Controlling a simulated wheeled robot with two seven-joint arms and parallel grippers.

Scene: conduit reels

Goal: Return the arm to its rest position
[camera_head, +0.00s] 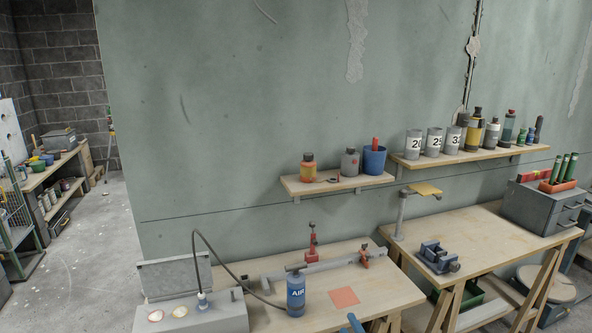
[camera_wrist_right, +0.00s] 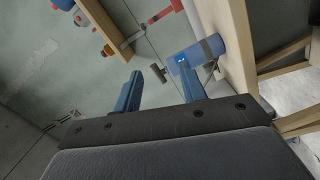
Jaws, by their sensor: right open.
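My right gripper shows in the right wrist view (camera_wrist_right: 160,88) with its two blue fingers spread apart and nothing between them. In the head view only a small blue tip of my right gripper (camera_head: 355,323) shows at the bottom edge, in front of the near workbench; the rest of that arm is out of frame. The blue AIR canister (camera_head: 296,292) stands upright on the bench, left of that tip and apart from it. In the wrist view a blue cylinder (camera_wrist_right: 195,55), which looks like this canister, appears beyond the right-hand finger. My left gripper is in neither view.
Wall shelves (camera_head: 340,187) hold bottles and cups. A second bench (camera_head: 480,226) with a blue vise (camera_head: 438,257) stands right.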

